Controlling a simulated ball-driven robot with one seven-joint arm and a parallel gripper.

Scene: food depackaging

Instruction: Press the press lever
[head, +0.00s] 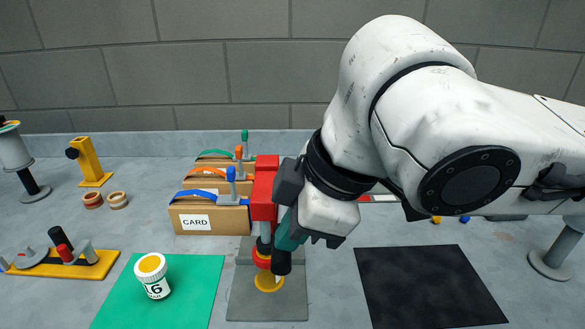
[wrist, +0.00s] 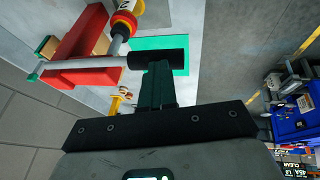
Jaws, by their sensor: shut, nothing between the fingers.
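The red press (head: 265,205) stands on a grey base plate (head: 240,300) in the middle of the table; its red frame also shows in the wrist view (wrist: 78,45). Its lever is a metal rod (wrist: 95,63) ending in a black handle (wrist: 158,58); the handle also shows in the head view (head: 282,263). My gripper (head: 289,238) is shut and empty. In the wrist view its teal fingertips (wrist: 157,75) meet the edge of the black handle; I cannot tell whether they touch it. A yellow disc (head: 268,281) lies below the press head.
A white jar (head: 152,276) with a yellow lid stands on a green mat (head: 200,290) to the left. Card boxes (head: 192,218) with clamps stand behind the press. A black mat (head: 425,285) to the right is empty. A yellow fixture (head: 90,262) lies far left.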

